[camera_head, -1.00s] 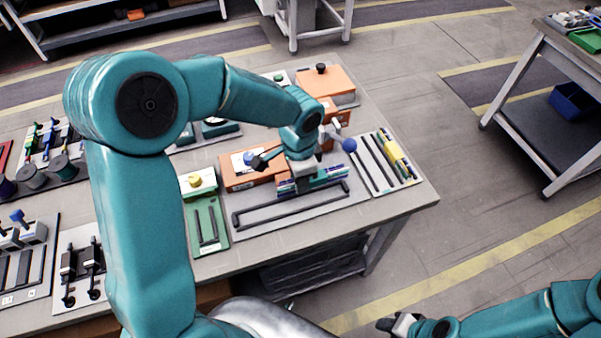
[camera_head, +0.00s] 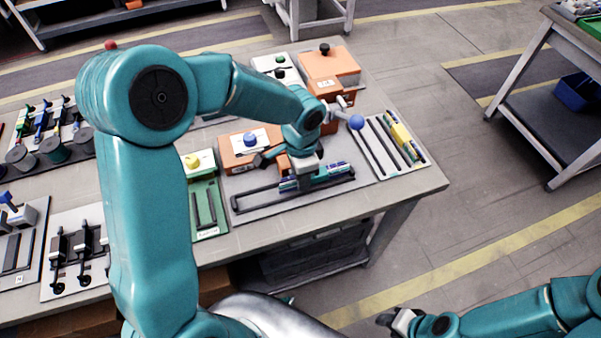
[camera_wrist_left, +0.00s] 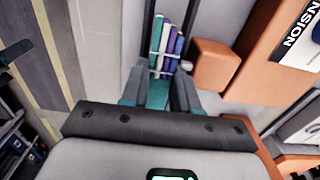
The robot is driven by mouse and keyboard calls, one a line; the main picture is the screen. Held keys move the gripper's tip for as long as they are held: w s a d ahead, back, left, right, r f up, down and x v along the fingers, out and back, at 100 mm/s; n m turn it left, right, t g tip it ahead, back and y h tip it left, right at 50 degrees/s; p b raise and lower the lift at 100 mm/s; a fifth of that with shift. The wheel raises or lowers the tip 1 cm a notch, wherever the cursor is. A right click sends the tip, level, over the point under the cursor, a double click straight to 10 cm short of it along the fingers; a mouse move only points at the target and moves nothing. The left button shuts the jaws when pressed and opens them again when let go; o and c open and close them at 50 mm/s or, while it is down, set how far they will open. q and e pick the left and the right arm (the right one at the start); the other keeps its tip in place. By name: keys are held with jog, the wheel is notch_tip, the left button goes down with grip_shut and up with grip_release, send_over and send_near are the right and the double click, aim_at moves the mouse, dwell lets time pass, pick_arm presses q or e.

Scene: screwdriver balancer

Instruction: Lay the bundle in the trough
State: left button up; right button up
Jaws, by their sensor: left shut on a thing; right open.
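My left gripper (camera_head: 307,182) is shut on a bundle of blue, white, green and purple rods (camera_head: 335,170). It holds the bundle low at the trough, a dark-railed frame (camera_head: 262,201) on a grey plate. The bundle covers the right part of the trough and lies along its length. In the left wrist view the bundle (camera_wrist_left: 166,45) sticks out past the fingers, between two dark rails (camera_wrist_left: 149,18). Whether it touches the trough floor is hidden. My right gripper (camera_head: 396,320) is open and empty, away from the table at the bottom.
An orange block with a blue knob (camera_head: 244,150) stands behind the trough. A rack with a yellow piece (camera_head: 401,133) lies to the right, a green tray (camera_head: 206,210) to the left.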

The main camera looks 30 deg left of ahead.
pick_arm(q)
jog(key=shift+f+b, duration=0.55)
jog(key=shift+f, duration=0.1)
dwell(0.3)
jog(key=o, duration=1)
jog(key=shift+o, duration=0.2)
jog(key=shift+d+r, duration=0.1)
jog(key=shift+w, duration=0.15)
jog(key=shift+r, duration=0.25)
notch_tip(320, 180, up, 16)
jog(key=p, duration=0.1)
jog(key=shift+s+f, duration=0.15)
jog(key=shift+s, duration=0.05)
